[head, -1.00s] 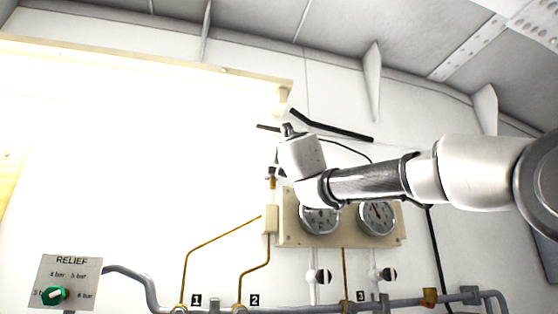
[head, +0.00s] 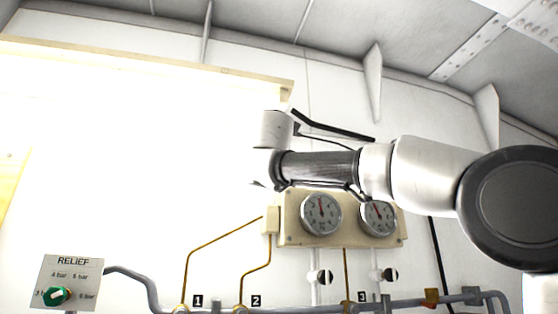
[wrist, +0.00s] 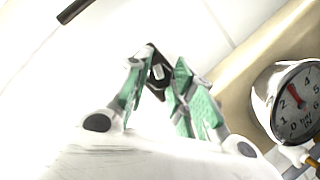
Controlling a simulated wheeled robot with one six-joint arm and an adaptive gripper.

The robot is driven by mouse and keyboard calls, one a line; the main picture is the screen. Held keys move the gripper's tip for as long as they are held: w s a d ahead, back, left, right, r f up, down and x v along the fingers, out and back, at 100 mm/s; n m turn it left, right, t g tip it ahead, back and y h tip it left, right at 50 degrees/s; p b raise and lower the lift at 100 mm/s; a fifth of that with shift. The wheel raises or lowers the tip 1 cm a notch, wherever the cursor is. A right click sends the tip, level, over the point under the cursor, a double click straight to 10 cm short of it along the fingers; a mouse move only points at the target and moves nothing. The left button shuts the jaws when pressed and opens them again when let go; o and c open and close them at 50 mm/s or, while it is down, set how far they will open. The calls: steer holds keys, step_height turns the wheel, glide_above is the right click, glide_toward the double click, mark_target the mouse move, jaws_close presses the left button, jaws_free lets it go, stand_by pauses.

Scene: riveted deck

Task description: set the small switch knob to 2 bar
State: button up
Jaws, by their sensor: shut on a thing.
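In the wrist view my gripper (wrist: 164,60) has its green-padded fingers shut on a small black knob (wrist: 158,76) with a pale mark. I take this to be the small switch knob, but no scale or 2 bar label is readable around it. In the head view the knob cannot be made out, and my gripper is hidden or lost in glare beyond my wrist. A separate green knob (head: 57,295) sits on the RELIEF plate (head: 72,268) at the lower left, with 3 to 6 bar labels.
Two round gauges, a left one (head: 321,214) and a right one (head: 378,216), sit on a cream board (head: 300,238) below my arm. A gauge (wrist: 297,100) also shows at the right of the wrist view. Grey pipe (head: 420,301) runs along the bottom.

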steer(key=shift+m, duration=0.6)
jaws_close()
steer(key=o, duration=1)
jaws_free()
steer(key=v, duration=1.2)
steer(key=shift+a+r, duration=0.1)
steer(key=shift+r, duration=0.15)
steer(key=shift+m, duration=0.3)
